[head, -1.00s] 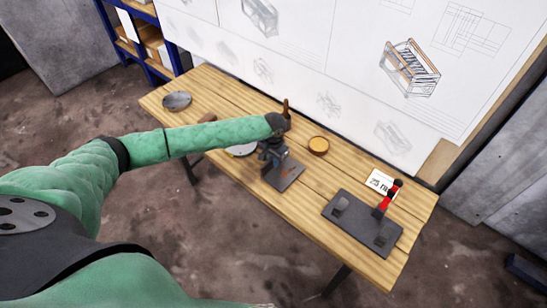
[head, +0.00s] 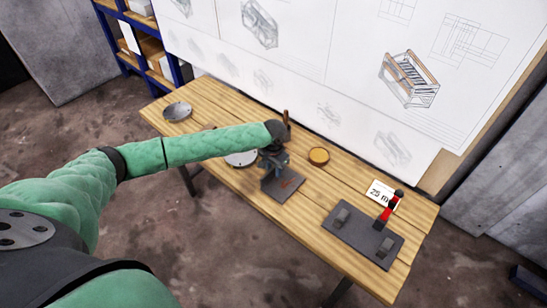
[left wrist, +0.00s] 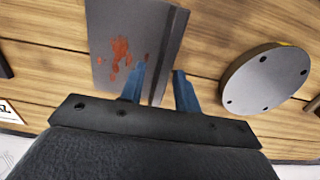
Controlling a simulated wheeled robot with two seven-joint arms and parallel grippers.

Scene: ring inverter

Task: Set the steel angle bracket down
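The steel angle bracket (head: 284,187) is a grey plate that lies on the wooden table, near its front edge, below my left gripper (head: 273,155). In the left wrist view the bracket (left wrist: 117,40) has red-orange marks on its face and a narrow flange along its right side. The blue fingers of my left gripper (left wrist: 160,82) stand apart at the bracket's near end, by the flange. Wood shows between the flange and the right finger. Whether the left finger touches the bracket is unclear. My right gripper does not show.
A grey round flange with holes (left wrist: 268,78) lies close to the right finger. A dark fixture plate (head: 358,236) with a red-handled clamp (head: 386,212) is at the right, beside a white card (head: 381,193). An orange-yellow round dish (head: 318,156) and a grey disc (head: 177,111) lie farther off.

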